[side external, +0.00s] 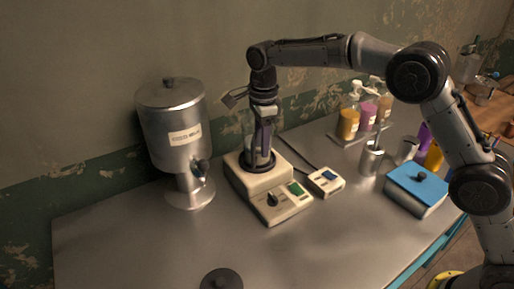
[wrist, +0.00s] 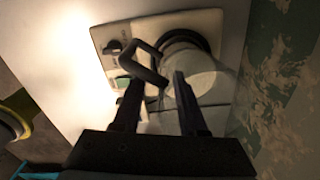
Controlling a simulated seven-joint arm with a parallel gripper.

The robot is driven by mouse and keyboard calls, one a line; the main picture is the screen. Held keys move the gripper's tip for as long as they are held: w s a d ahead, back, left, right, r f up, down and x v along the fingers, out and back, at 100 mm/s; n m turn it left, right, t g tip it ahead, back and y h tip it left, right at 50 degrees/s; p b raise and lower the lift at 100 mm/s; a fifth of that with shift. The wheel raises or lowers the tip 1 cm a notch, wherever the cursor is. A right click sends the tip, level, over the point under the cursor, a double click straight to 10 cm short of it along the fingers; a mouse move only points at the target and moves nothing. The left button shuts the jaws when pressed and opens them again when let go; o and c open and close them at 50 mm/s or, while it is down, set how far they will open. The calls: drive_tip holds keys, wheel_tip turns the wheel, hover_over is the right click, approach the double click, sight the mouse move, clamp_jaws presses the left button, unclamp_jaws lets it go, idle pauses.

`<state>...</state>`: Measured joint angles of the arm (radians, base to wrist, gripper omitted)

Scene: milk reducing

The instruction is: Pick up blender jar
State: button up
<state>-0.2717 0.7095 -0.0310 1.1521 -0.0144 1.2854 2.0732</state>
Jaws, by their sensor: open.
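The blender jar (side external: 249,148) is clear and stands upright on the cream blender base (side external: 240,172). My gripper (side external: 262,145) points down at the jar and partly covers it in the side view. In the wrist view the jar (wrist: 197,78) shows from above, with a dark angular handle (wrist: 148,62) on its left side. My gripper (wrist: 157,82) is open there, its two fingers apart at the handle, which reaches down between them. I cannot tell whether either finger touches the handle or jar.
A metal dispenser (side external: 172,130) stands left of the blender. A small control box (side external: 326,181), a metal cup (side external: 371,158) and a blue-lidded box (side external: 416,188) are to the right. Bottles (side external: 348,122) stand behind. The table's front left is mostly clear, except for a dark round lid (side external: 221,279).

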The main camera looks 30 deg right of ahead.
drive_tip(key=shift+f, duration=1.4)
clamp_jaws()
drive_tip(key=shift+a+r, duration=0.1)
drive_tip(key=shift+r, duration=0.05)
